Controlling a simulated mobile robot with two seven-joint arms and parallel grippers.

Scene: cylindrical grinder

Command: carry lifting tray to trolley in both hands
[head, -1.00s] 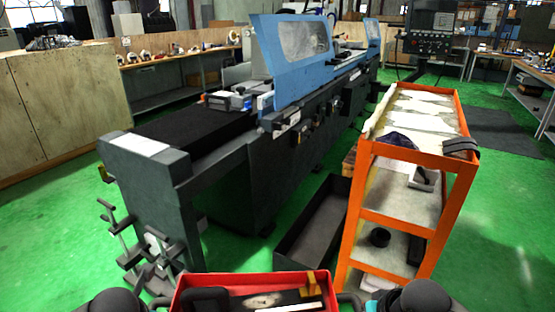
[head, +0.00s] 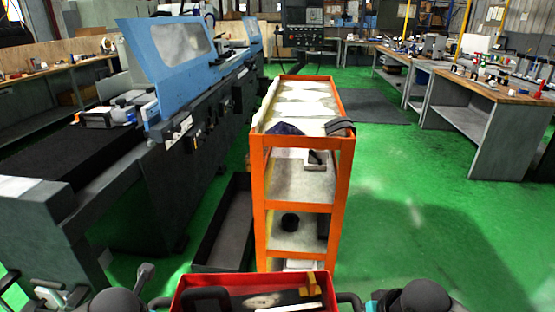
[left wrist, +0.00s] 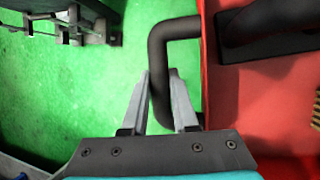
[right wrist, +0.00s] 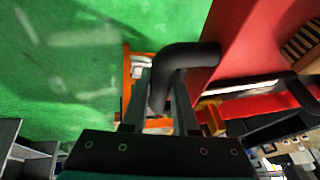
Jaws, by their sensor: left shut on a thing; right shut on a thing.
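The red lifting tray (head: 182,297) is at the bottom middle of the head view, held in front of me, with a dark object and a yellow-brown piece in it. My left gripper (left wrist: 165,90) is shut on the tray's black left handle (left wrist: 157,55). My right gripper (right wrist: 165,95) is shut on the black right handle (right wrist: 185,55). The orange trolley (head: 301,208) stands ahead, beyond the tray. Its top shelf (head: 303,95) bears pale sheets, a dark cloth (head: 285,129) and a dark strap-like item (head: 340,127) at the near end. The tray's lower part is out of view.
The blue and dark grinder (head: 170,60) stands left of the trolley. A dark open bin (head: 222,235) lies on the floor between them. Workbenches (head: 490,95) line the right side. The green floor (head: 420,220) right of the trolley is clear.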

